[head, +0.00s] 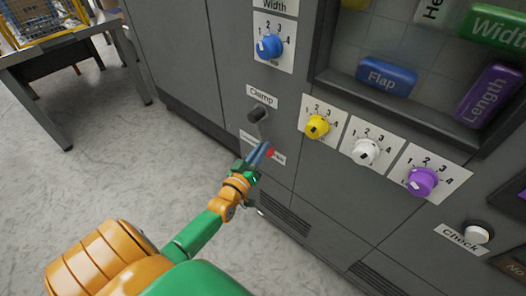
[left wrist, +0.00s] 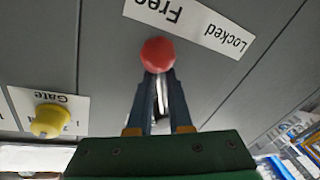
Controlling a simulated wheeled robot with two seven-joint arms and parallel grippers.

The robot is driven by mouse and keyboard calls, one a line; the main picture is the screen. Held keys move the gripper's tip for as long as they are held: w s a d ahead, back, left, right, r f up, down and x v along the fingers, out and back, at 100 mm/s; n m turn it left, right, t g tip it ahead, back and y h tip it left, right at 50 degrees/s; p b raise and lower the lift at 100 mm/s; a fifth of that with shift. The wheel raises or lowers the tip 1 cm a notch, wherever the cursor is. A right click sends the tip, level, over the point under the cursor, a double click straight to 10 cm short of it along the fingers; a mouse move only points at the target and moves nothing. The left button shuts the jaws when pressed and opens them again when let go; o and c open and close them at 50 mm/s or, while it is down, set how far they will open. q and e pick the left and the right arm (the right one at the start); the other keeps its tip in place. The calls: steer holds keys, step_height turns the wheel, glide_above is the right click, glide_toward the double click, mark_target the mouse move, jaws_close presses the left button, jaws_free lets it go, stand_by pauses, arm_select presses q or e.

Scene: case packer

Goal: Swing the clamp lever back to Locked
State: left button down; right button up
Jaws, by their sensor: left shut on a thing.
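The clamp lever has a dark pivot (head: 258,113) under the Clamp label (head: 262,96) on the grey cabinet front. Its red knob (head: 269,149) is low, over the Locked/Free plate (head: 279,159). In the left wrist view the red knob (left wrist: 158,54) lies beside the plate (left wrist: 190,22), nearer the word Free than the word Locked. My left gripper (head: 260,156) is shut on the lever's red knob; its two blue fingers (left wrist: 157,85) meet at it. The gripper hides part of the lever and plate. My right gripper is not in view.
Yellow (head: 317,126), white (head: 366,151) and purple (head: 422,181) dials sit right of the lever. A blue dial (head: 269,46) is above it. A recess (head: 420,113) with labelled blocks is at upper right. A table (head: 75,52) stands at upper left; the floor between is clear.

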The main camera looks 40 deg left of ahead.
arm_select(q)
steer(key=a+m+t+h+b, duration=0.2)
steer(key=a+m+b, duration=0.7)
steer(key=m, duration=0.5)
steer(key=shift+w+a+h, duration=0.3)
steer(key=shift+w+h, duration=0.05)
steer(key=shift+h, duration=0.05)
steer(key=c, duration=0.8)
jaws_free()
steer(key=shift+a, duration=0.1)
steer(key=shift+c, duration=0.2)
